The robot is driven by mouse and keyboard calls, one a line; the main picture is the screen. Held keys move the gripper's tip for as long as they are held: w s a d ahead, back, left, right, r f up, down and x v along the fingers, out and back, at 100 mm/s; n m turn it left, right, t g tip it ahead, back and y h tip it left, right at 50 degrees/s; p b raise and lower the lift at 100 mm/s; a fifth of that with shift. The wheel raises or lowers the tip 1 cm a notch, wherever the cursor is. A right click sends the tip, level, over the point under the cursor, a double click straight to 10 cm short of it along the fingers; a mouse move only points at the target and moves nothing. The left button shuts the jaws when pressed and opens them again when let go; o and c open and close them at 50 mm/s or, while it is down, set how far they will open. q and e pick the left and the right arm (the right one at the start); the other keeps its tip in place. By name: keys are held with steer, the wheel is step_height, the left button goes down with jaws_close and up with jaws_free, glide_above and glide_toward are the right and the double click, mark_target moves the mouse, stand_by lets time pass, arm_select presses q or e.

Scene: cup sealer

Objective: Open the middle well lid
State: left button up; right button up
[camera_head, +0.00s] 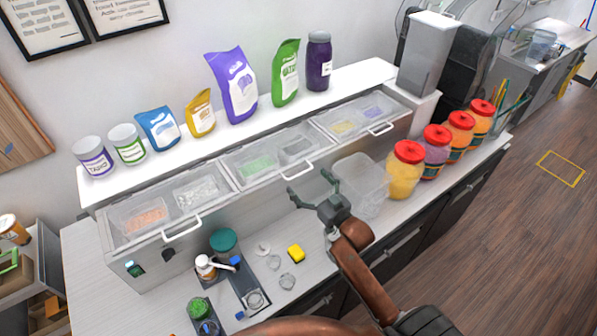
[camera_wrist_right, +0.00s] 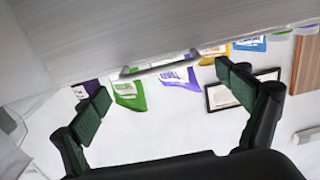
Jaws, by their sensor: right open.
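The middle well lid (camera_head: 231,167) is a clear panel on the white topping station, lying closed over wells with green and dark contents. Its pale handle (camera_head: 297,173) sticks out at the front edge. In the wrist view a handle bar (camera_wrist_right: 160,66) runs across the upper middle, just beyond the fingertips. My right gripper (camera_head: 308,183) is open and empty, in front of the middle lid's handle, its fingers pointing toward it. It also shows in the wrist view (camera_wrist_right: 163,88), with a wide gap between its fingers. My left gripper is out of view.
The left lid (camera_head: 150,200) and right lid (camera_head: 362,115) are also closed. A clear bin (camera_head: 358,185) and red-lidded jars (camera_head: 405,170) stand right of my right gripper. Bags and jars line the shelf above.

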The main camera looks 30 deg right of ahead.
mark_target(300, 174)
steer(key=w, duration=0.4)
steer(key=shift+a+p, duration=0.1)
steer(key=shift+p, duration=0.2)
steer(key=shift+w+f, duration=0.1)
steer(key=shift+w, duration=0.05)
steer(key=c, duration=1.3)
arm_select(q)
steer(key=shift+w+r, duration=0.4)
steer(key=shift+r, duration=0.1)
arm_select(e)
steer(key=shift+a, duration=0.1)
steer(key=shift+c, duration=0.5)
